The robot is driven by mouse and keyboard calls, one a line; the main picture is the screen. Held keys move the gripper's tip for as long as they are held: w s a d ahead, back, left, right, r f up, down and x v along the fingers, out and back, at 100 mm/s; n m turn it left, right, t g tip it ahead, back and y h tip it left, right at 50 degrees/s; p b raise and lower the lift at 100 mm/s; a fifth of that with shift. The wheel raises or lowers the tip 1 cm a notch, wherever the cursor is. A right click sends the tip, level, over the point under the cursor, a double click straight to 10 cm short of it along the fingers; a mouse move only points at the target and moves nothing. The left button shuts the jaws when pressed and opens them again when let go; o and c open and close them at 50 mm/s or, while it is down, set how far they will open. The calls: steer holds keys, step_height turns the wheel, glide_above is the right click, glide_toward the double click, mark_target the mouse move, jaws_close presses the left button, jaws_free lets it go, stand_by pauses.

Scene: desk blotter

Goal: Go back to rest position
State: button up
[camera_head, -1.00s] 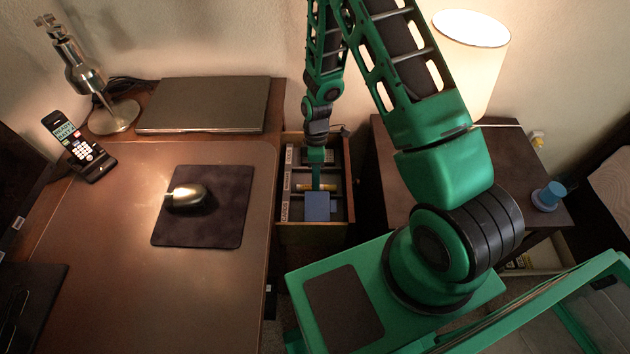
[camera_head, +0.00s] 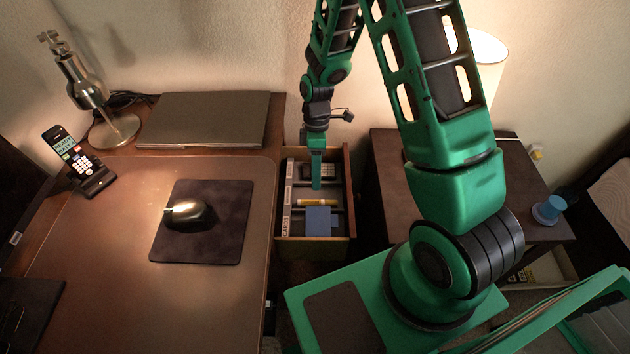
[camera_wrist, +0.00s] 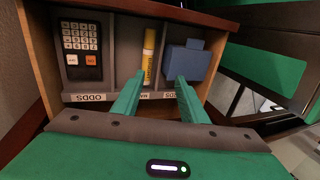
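My gripper (camera_head: 316,170) is above the open drawer (camera_head: 343,245), and its green fingers show apart with nothing between them in the wrist view (camera_wrist: 158,95). A blue block-like object (camera_head: 319,221) lies in one compartment of the drawer; it also shows beyond the right finger in the wrist view (camera_wrist: 186,62). A yellow marker (camera_head: 316,202) lies in the middle compartment and shows in the wrist view (camera_wrist: 149,52). A calculator-like keypad (camera_wrist: 80,45) lies in the compartment labelled ODDS.
The desk (camera_head: 110,250) at the left bears a mouse pad (camera_head: 225,240) with a mouse (camera_head: 187,215), a phone (camera_head: 85,170), a closed laptop (camera_head: 203,120) and a metal lamp (camera_head: 105,115). A side table (camera_head: 385,160) with a blue cup (camera_head: 549,209) and a lit lamp (camera_head: 490,60) stands right of the drawer.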

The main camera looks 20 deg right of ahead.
steer(key=shift+r, duration=0.4)
steer(key=s+d+r+m+t, duration=0.1)
steer(key=s+d+r+m, duration=0.1)
steer(key=d+r+m, duration=0.3)
steer(key=s+d+r+m+h, duration=0.1)
steer(key=s+d+r, duration=0.15)
steer(key=r, duration=0.45)
steer(key=s+d+r+m+t, duration=0.1)
steer(key=s+d+r+m, duration=0.1)
steer(key=d+r+m, duration=0.3)
steer(key=s+d+r+m, duration=0.2)
steer(key=s+r+m, duration=0.2)
steer(key=s, duration=0.5)
steer(key=s+d+r+m+t, duration=0.1)
steer(key=s+d+r+m, duration=0.2)
steer(key=s+r+m, duration=0.2)
steer(key=s+r, duration=0.1)
steer(key=s, duration=0.2)
steer(key=shift+s, duration=0.4)
steer(key=shift+d+r, duration=0.1)
